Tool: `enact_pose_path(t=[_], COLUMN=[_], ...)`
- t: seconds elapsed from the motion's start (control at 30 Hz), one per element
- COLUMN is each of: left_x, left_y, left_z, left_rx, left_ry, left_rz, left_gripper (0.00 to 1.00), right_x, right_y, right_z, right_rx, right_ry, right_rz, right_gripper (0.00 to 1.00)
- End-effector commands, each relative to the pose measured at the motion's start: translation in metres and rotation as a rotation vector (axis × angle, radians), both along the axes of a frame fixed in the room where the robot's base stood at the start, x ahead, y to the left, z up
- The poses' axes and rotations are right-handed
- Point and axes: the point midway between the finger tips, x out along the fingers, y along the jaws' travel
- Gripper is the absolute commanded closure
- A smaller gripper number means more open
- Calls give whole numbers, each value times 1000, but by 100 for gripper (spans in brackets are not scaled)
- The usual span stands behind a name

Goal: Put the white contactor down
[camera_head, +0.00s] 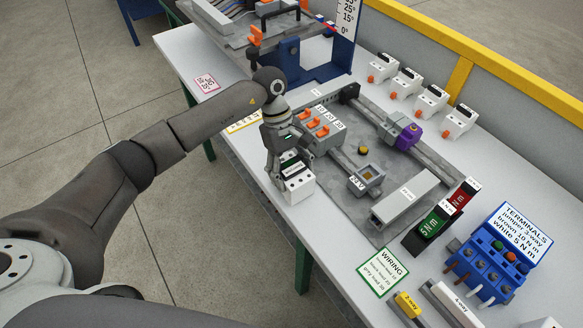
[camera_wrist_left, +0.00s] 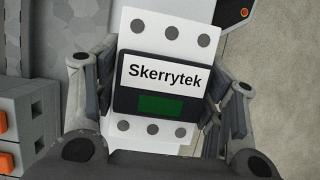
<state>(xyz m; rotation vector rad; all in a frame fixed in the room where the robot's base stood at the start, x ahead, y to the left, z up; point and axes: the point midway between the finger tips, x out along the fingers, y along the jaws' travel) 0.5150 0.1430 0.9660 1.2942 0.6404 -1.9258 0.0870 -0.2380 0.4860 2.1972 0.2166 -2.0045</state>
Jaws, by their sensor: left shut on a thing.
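My left gripper (camera_head: 285,160) is shut on a white contactor (camera_head: 296,186) with a dark middle band, near the table's front edge. The left wrist view shows the contactor (camera_wrist_left: 159,125) between the two fingers of the left gripper (camera_wrist_left: 165,95). It has a "Skerrytek" label, a green panel and dark round terminals at both ends. In the head view the gripper covers its upper part. I cannot tell whether its underside touches the table. My right gripper is not in view.
A grey mounting plate (camera_head: 345,205) with rails and orange-topped parts (camera_head: 318,126) lies right of the contactor. Several white contactors with orange parts (camera_head: 432,99) line the back edge. A blue terminals stand (camera_head: 492,262), torque tools (camera_head: 436,222) and a wiring card (camera_head: 383,271) lie to the right.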

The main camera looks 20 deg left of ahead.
Motion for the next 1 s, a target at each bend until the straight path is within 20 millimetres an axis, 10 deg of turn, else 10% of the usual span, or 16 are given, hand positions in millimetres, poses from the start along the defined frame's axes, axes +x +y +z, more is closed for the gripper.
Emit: enact_pose_path(t=[0.27,0.3,0.47,1.0], left_x=[1,0,0,5], left_y=[0,0,0,5], left_z=[-3,-3,-2,10], left_rx=[-2,0,1,1], left_ry=[-2,-1,-1,-7], left_rz=[0,0,0,2], left_gripper=[92,35,15,15], right_x=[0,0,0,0], right_y=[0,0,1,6], right_z=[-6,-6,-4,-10], right_rx=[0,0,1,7], right_ry=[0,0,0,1], right_rz=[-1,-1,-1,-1], right_gripper=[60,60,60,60])
